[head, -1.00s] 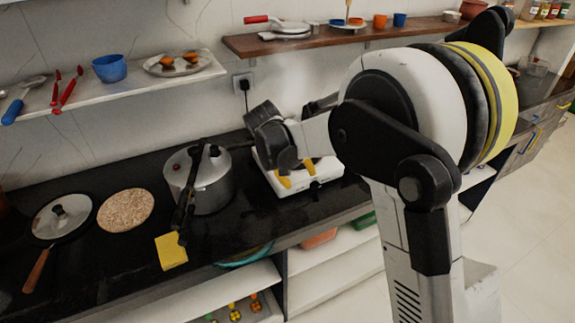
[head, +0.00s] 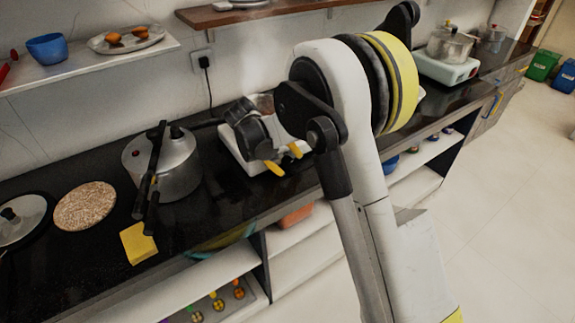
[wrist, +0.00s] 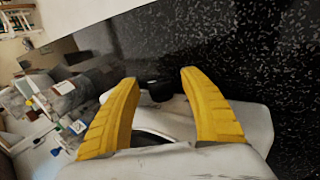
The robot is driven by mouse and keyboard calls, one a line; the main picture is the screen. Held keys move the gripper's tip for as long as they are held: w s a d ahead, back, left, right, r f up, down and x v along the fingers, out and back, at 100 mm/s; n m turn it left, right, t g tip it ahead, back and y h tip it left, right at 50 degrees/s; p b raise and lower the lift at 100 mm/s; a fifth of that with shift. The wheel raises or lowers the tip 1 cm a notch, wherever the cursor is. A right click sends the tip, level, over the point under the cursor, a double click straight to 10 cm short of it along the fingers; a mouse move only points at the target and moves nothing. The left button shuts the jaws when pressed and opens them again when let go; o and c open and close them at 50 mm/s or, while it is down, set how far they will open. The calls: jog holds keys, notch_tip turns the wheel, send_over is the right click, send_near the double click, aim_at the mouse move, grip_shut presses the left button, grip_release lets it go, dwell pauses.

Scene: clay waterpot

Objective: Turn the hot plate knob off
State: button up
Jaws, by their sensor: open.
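A white hot plate (head: 232,146) stands on the dark counter, partly hidden behind my gripper (head: 284,160). My gripper's two yellow fingers are apart, at the front side of this hot plate. In the wrist view my gripper (wrist: 160,79) is open, with nothing held. A dark rounded part (wrist: 158,91) shows between and beyond the fingertips, beside a pale body; it looks like a knob, but I cannot tell its setting or whether a finger touches it. A second white hot plate (head: 443,70), with a metal pot on it, stands farther right.
A pressure cooker (head: 178,168) with a long black handle stands left of the near hot plate. A yellow sponge (head: 138,244) lies near the counter's front edge. A wooden shelf (head: 245,13) hangs above.

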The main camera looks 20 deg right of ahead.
grip_shut()
jog(key=shift+a+h, duration=0.1)
jog(key=shift+h, duration=0.6)
grip_release()
